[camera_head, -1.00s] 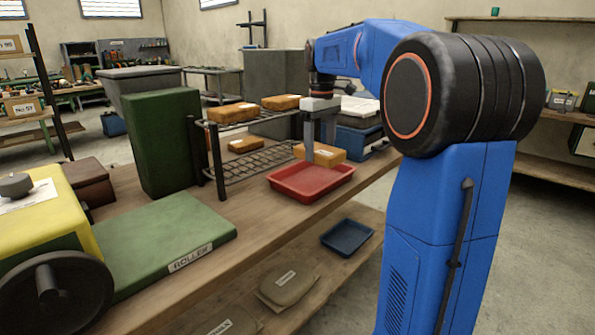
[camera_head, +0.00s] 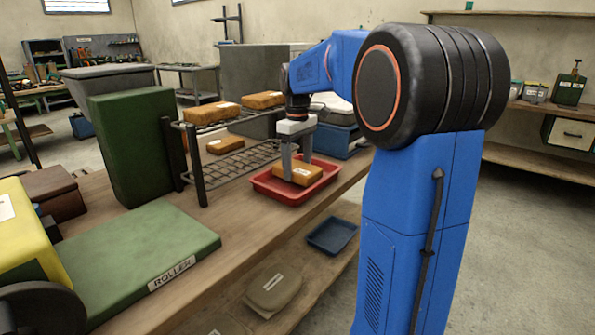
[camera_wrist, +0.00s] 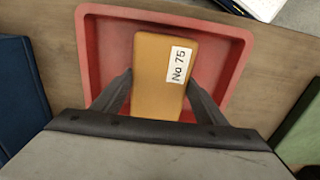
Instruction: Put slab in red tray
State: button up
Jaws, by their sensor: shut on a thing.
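The slab is an orange-tan block (camera_head: 298,173) with a white label. In the wrist view the slab (camera_wrist: 158,75) shows its label "No 75". My gripper (camera_head: 300,168) points down and is shut on the slab, with a finger on each side of it in the wrist view (camera_wrist: 160,98). The red tray (camera_head: 262,187) stands on the wooden bench under my gripper. In the wrist view the slab lies within the outline of the red tray (camera_wrist: 98,50). I cannot tell whether the slab touches the tray floor.
A black wire rack (camera_head: 232,160) left of the tray holds several similar slabs. A blue case (camera_head: 338,141) stands behind the tray. A green plate marked "ROLLER" (camera_head: 135,245) lies on the bench (camera_head: 215,255). A blue tray (camera_head: 332,235) is on the lower shelf.

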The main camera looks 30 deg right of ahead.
aim_at(298, 166)
jog(key=shift+f, duration=0.85)
jog(key=shift+f, duration=0.1)
jog(key=o, duration=1.4)
notch_tip(298, 166, up, 12)
jog(key=s+a+f+t, duration=0.1)
jog(key=s+a, duration=0.4)
jog(key=s, duration=0.2)
jog(key=s+a+f+m+t, duration=0.1)
jog(key=s+a+f, duration=0.2)
jog(key=s+f, duration=0.3)
jog(key=s+a+f+m+t, duration=0.1)
jog(key=s+a+f, duration=0.3)
jog(key=s+f, duration=0.3)
jog(key=s+a+f+m+t, duration=0.1)
jog(key=s+a+f+m, duration=0.1)
jog(key=s+f, duration=0.4)
jog(key=shift+s+a+f+t, duration=0.15)
jog(key=shift+s+a, duration=0.15)
jog(key=shift+s, duration=0.4)
jog(key=shift+s+a+f+t, duration=0.1)
jog(key=shift+s+a, duration=0.2)
jog(key=shift+s, duration=0.45)
jog(key=shift+s+a+f+t, duration=0.15)
jog(key=shift+s+a, duration=0.15)
jog(key=shift+s, duration=0.4)
